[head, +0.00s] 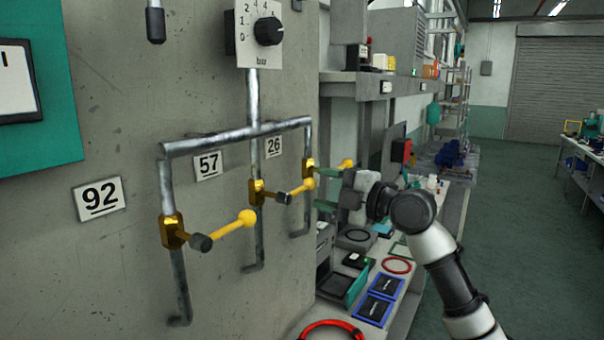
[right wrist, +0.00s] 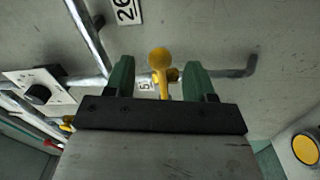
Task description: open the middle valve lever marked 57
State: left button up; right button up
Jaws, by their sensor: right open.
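The middle valve lever (head: 298,190), yellow with a ball end, sticks out from its brass valve (head: 256,192) on the central pipe, right of the plate marked 57 (head: 208,166). My left gripper is not in view.
The lever by plate 92 (head: 235,222) stands to the left. A bench with blue trays (head: 383,285) and a red ring (head: 397,265) lies below right. The floor further right is clear.

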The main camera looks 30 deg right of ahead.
aim_at(307, 182)
jog(key=p+x, duration=0.1)
jog(key=x, duration=0.3)
jog(key=shift+w+a+r+p, duration=0.1)
jog(key=shift+r+p, duration=0.1)
jog(key=shift+p, duration=0.15)
jog(key=shift+w+a+f, duration=0.2)
jog(key=shift+w+a, duration=0.1)
jog(key=shift+w, duration=0.25)
grip_shut()
